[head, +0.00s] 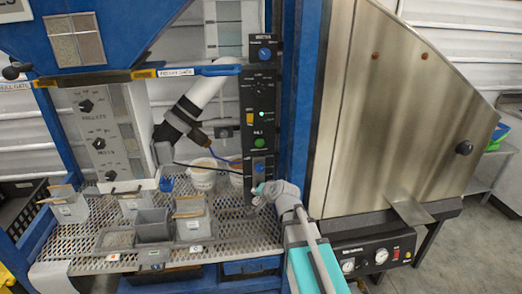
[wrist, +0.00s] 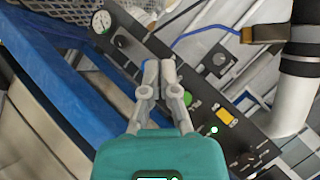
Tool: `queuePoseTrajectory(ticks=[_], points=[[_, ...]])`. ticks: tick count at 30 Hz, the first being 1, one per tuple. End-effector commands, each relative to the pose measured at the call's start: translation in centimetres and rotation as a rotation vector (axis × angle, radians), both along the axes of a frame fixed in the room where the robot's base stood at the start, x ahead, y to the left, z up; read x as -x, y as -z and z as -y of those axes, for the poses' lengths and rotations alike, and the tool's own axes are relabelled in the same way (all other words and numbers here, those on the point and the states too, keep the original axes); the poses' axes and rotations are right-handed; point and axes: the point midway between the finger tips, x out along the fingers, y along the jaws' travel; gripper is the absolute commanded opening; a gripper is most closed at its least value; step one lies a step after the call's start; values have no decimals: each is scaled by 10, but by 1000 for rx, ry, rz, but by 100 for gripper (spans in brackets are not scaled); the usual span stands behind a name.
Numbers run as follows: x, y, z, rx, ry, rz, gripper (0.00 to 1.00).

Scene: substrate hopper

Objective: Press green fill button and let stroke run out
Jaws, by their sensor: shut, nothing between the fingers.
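The green fill button (head: 260,143) sits on the black control panel (head: 258,95), under a small white label. A small green light (head: 262,114) glows above it. My gripper (head: 256,192) is near the lower end of the panel, below the green button. In the wrist view, my gripper (wrist: 159,66) is shut and empty, its two fingertips together. There the green button (wrist: 187,97) shows just right of the fingers, partly beside the right finger. I cannot tell that the fingers touch the panel; they do not cover the button.
A blue knob (head: 260,168) sits below the green button, and a yellow switch (head: 250,118) above it. White buckets (head: 202,176) stand behind the perforated metal table (head: 90,243). Grey bins (head: 153,226) stand on that table. A large steel housing (head: 390,110) fills the right side.

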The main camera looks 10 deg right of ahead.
Motion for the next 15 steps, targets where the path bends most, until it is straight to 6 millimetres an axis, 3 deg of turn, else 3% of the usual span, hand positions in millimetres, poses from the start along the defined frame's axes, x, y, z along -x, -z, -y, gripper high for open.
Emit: queuePoseTrajectory(ticks=[6,15], points=[[-40,-18,10,-204,165,144,0],[-77,-44,39,-477,397,312,0]])
